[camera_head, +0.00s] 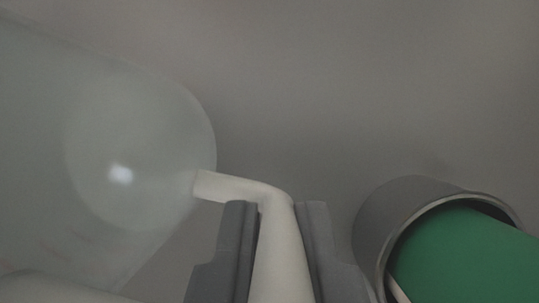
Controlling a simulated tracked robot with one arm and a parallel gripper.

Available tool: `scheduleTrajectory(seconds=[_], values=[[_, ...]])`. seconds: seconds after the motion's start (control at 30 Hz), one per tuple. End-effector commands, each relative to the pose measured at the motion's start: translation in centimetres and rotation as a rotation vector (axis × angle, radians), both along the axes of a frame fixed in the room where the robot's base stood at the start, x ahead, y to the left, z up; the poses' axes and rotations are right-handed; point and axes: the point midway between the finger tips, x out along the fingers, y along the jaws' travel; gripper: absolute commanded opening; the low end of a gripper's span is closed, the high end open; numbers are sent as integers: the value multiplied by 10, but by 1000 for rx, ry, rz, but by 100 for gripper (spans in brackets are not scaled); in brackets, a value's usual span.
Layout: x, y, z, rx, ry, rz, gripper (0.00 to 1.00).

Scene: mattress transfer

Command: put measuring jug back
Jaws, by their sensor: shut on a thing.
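The measuring jug (90,150) is a large, pale, translucent vessel filling the left side of the view. Its off-white handle (280,245) curves from the jug's wall down between my gripper's fingers. My gripper (270,215) has two dark grey fingers, one on each side of the handle, and is shut on it. The jug's lower left part runs out of the frame. Faint reddish marks show on its lower wall.
A grey round container (375,225) stands at the lower right, close to my right finger. Something green (465,260) fills its opening. A plain grey surface (350,80) lies behind and looks clear at the top and right.

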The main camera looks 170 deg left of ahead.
Motion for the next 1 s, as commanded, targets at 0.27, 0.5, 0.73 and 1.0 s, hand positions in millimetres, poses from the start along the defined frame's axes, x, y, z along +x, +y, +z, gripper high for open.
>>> scheduleTrajectory(seconds=[0.27, 0.5, 0.73, 1.0], values=[[-1, 0, -26, 0, 3, 0, 0], [0, 0, -36, -1, 1, 1, 0], [0, 1, -37, -1, 1, 1, 18], [0, 1, -37, -1, 1, 1, 32]])
